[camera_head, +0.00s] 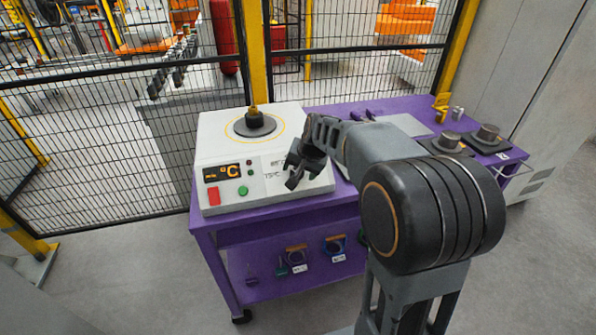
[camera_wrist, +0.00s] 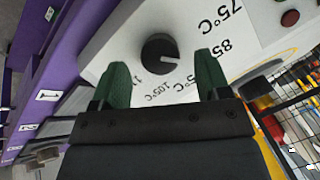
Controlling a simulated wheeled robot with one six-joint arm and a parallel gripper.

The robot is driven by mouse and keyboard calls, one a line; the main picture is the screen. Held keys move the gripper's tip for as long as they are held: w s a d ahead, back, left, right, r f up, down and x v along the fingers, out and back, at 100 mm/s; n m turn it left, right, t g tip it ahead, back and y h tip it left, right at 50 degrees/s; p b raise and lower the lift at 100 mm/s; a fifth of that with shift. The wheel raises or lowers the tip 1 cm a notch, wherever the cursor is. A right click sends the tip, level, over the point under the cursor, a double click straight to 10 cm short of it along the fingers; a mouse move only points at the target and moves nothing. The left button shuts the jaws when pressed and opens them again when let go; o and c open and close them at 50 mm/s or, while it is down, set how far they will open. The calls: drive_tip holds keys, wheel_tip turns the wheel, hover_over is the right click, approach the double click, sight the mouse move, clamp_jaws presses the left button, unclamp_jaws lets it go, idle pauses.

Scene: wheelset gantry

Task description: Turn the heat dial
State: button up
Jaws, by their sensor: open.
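The heat dial (camera_wrist: 160,52) is a round black knob with a pale pointer line, on the white front panel of the heater. Temperature labels, among them 75°C, 85 and 105°C, are printed around it in the wrist view. The white heater box (camera_head: 222,140) stands on the purple cart in the head view, with a display, a red button and a green button. My gripper (camera_wrist: 160,82) is open, its two green-padded fingers apart, with the dial ahead between the fingertips and not gripped. In the head view my gripper (camera_head: 300,172) is in front of the panel's right part and hides the dial.
A black mesh fence (camera_head: 90,150) with yellow posts stands behind. Grey floor lies open in front of the cart.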

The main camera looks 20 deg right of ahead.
drive_tip(key=p+v, duration=0.1)
drive_tip(key=v, duration=1)
drive_tip(key=shift+s+r, duration=0.2)
drive_tip(key=shift+r, duration=0.15)
drive_tip(key=s+a+n+g+h+p, duration=0.1)
drive_tip(key=s+n+p, duration=0.4)
drive_tip(key=s+p, duration=0.6)
drive_tip(key=s+a, duration=0.1)
drive_tip(key=s, duration=0.5)
drive_tip(key=shift+s+r+n+h+p, duration=0.3)
drive_tip(key=shift+h, duration=0.1)
drive_tip(key=shift+a, duration=0.15)
